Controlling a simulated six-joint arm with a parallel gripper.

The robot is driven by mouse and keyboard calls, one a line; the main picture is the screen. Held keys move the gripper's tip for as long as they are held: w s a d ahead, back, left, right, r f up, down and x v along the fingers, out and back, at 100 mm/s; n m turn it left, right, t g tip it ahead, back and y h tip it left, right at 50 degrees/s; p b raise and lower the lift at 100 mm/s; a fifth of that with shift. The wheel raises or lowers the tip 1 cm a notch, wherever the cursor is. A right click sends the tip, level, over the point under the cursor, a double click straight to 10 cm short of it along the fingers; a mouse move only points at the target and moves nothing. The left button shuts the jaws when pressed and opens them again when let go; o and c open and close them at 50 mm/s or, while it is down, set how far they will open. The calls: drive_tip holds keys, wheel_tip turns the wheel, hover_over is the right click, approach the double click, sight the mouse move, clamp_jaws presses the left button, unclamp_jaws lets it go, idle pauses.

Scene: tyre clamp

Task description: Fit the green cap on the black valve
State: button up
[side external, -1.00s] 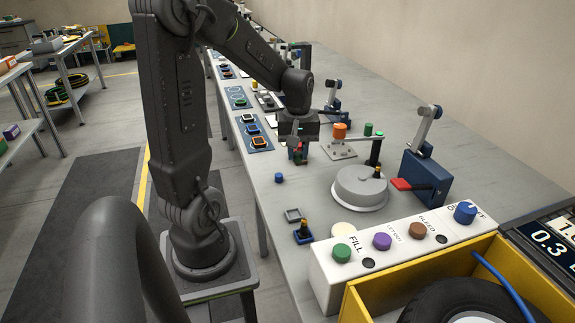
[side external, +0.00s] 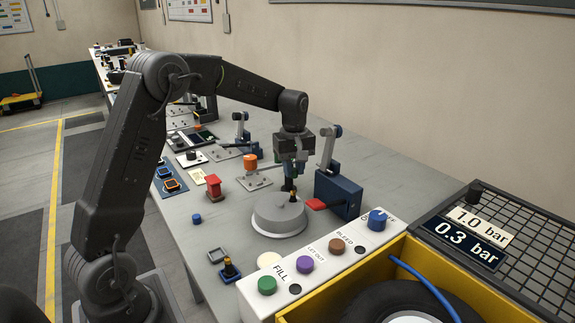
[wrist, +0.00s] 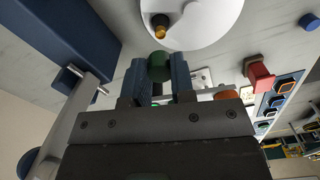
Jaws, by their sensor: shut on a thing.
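My gripper (side external: 290,176) is shut on the green cap (wrist: 159,66), which sits between its two blue fingers in the wrist view. In the side view the fingers point down just above the round grey disc (side external: 266,218), and the cap is mostly hidden. The black valve (wrist: 160,22) with its brass tip stands on the disc (wrist: 205,14); it also shows in the side view (side external: 293,196). In the wrist view the cap is apart from the valve, a short way off to its side.
A red stand (side external: 214,186) is on the left. A second brass-tipped stem (side external: 229,268) stands near the front. A white button panel (side external: 315,262) lies along the front.

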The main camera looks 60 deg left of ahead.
sight(293, 191)
drive_tip(key=shift+f, duration=1.95)
drive_tip(key=shift+f, duration=0.85)
idle(1.3)
drive_tip(key=o, duration=1)
drive_tip(key=shift+c, duration=0.2)
drive_tip(key=shift+o, duration=0.5)
drive_tip(key=o, duration=0.5)
drive_tip(key=shift+c, duration=0.2)
